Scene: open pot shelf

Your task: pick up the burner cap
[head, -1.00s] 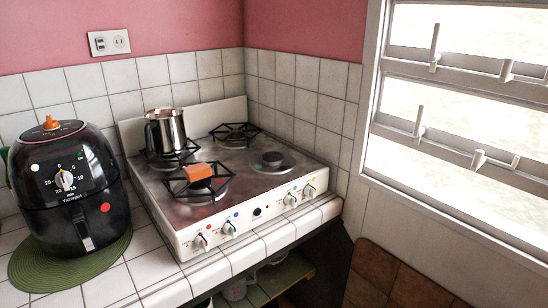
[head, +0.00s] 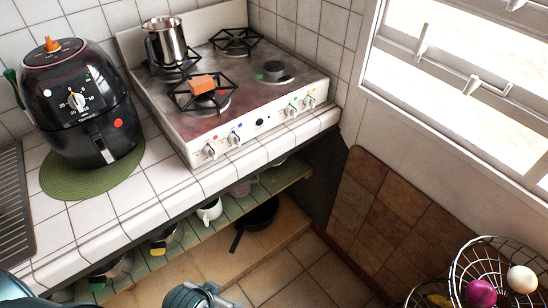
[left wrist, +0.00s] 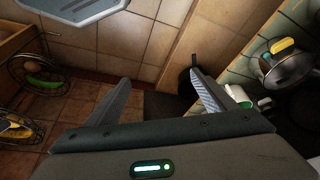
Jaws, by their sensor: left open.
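The stove (head: 205,125) stands on the tiled counter. A dark round burner cap (head: 272,69) sits on its front right burner, which has no grate over it. My left gripper (head: 205,298) shows partly at the bottom edge of the head view, in front of and below the counter, well away from the cap. In the left wrist view its two fingers (left wrist: 160,98) are spread and empty, above the floor by the shelf. The burner cap is not in the left wrist view. My right gripper is not in view.
An orange block (head: 202,84) lies on the front left grate, and a metal pot (head: 165,42) stands behind it. A black air fryer (head: 82,105) is at left on a green mat (head: 70,184). A skillet (head: 258,222) lies below the counter. A wire basket (head: 462,270) is at lower right.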

